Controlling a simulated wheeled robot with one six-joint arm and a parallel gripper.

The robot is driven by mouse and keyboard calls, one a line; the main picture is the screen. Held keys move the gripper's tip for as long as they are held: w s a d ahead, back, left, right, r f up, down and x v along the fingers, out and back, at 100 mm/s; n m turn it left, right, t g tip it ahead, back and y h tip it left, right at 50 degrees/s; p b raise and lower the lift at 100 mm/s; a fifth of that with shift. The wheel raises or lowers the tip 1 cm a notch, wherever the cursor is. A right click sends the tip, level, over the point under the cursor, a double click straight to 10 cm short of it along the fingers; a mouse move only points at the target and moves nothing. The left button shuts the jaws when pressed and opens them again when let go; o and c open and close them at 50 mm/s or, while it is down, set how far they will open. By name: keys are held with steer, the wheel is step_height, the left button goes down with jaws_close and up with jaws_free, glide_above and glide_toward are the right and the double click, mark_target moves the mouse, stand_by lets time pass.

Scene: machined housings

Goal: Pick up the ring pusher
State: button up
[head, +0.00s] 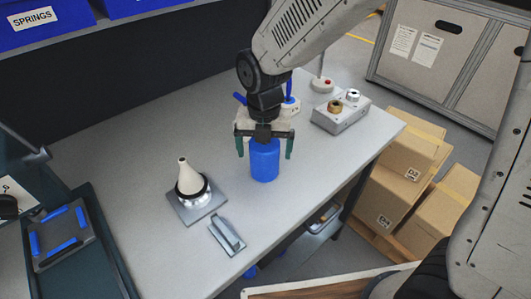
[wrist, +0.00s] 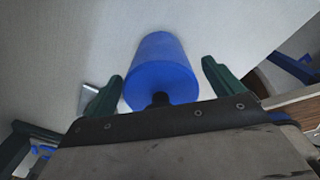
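The blue cylinder (head: 264,163), which I take to be the ring pusher, stands upright on the grey bench under my gripper (head: 264,150). In the wrist view, the blue cylinder (wrist: 160,66) shows with a short dark stem on its near end. My gripper's green fingers (wrist: 162,76) are spread wide, one on each side of it, with visible gaps. The gripper is open and holds nothing. Part of the cylinder's top is hidden behind the gripper in the head view.
A cream cone with a black ring (head: 190,181) stands on a grey plate left of the cylinder. A grey handled block (head: 228,236) lies in front. A button box (head: 341,114) and a blue-handled item (head: 290,103) stand behind. Cardboard boxes (head: 408,170) sit beyond the right edge.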

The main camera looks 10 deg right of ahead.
steer(key=c, duration=1.1)
